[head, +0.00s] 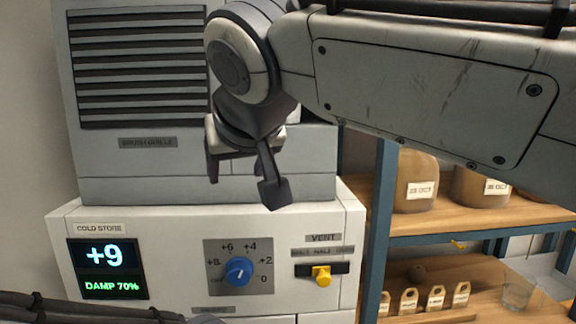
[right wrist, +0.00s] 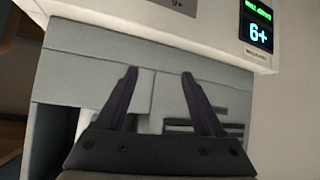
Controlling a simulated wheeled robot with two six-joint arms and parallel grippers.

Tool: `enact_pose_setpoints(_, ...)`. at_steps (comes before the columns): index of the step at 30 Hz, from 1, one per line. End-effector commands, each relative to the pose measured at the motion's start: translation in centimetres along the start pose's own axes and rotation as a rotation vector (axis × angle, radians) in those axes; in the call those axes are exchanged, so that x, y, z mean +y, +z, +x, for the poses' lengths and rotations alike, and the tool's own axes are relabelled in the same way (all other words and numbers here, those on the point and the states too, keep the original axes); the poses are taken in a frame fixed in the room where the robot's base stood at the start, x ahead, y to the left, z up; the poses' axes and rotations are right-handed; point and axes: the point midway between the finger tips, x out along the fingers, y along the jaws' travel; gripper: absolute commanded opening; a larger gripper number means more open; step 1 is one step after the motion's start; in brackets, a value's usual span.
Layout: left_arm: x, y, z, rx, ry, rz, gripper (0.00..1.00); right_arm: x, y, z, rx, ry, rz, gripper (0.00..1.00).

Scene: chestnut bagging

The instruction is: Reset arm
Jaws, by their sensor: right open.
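My right arm reaches in from the upper right of the head view. My right gripper (head: 243,182) hangs in front of the grey upper housing (head: 110,190) of the cold store, above the control panel, fingers pointing down. Its two fingers are apart with nothing between them. In the right wrist view the open fingers (right wrist: 160,74) show against the grey housing, with the panel upside down at the top. A dark part of my left arm shows at the lower left of the head view; its gripper is out of the picture.
The panel has a display (head: 107,269) reading +9 and DAMP 70%, a blue knob (head: 239,270) and a yellow vent slider (head: 321,276). On the right, a shelf (head: 480,217) holds jars (head: 415,180). Below are small tagged items (head: 409,300) and a clear glass (head: 517,291).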

Motion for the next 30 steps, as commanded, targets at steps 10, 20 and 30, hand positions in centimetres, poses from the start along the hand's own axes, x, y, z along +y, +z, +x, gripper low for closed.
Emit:
enact_pose_setpoints(10, -0.1, 0.0, 0.8, 0.000, 0.000, 0.003, 0.00, 0.9, 26.3, 6.3, -0.555, -0.135, -0.198, 0.70)
enact_pose_setpoints(20, -0.1, 0.1, 1.1, 0.000, 0.000, 0.000, 0.00, 2.0, 41.4, 4.0, -0.844, -0.245, -0.193, 0.70)
enact_pose_setpoints(30, -0.1, 0.1, 1.1, 0.000, 0.000, -0.003, 0.00, 2.0, 42.3, 3.7, -0.862, -0.252, -0.186, 0.70)
